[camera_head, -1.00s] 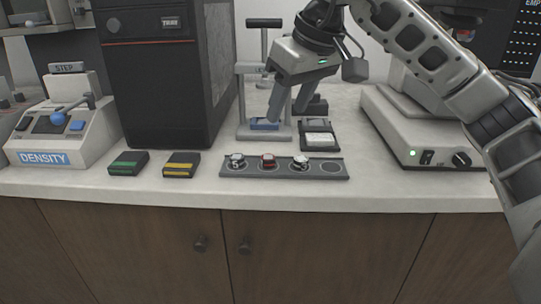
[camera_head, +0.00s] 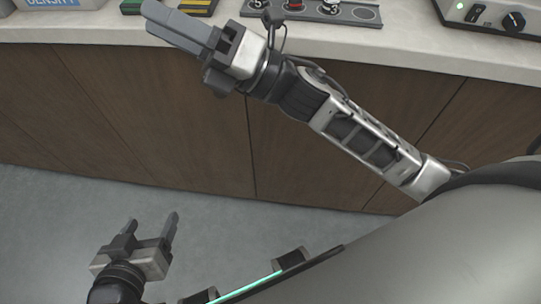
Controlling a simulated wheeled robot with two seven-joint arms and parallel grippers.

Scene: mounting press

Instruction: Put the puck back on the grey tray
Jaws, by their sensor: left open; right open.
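The grey tray (camera_head: 376,17) lies on the counter at the top edge of the head view, partly cut off. It holds a pale puck (camera_head: 258,3), a red-topped puck (camera_head: 294,5) and another pale puck (camera_head: 329,8). Its rightmost round spot (camera_head: 362,13) is empty. My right gripper (camera_head: 151,16) is open and empty, in front of the counter edge and left of the tray, with its fingers toward the upper left. My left gripper (camera_head: 152,220) is open and empty, low over the floor. The press is out of view.
A black-and-yellow block (camera_head: 196,6) and a green-marked block (camera_head: 131,6) sit left of the tray. Brown cabinet doors (camera_head: 190,130) front the counter (camera_head: 410,50).

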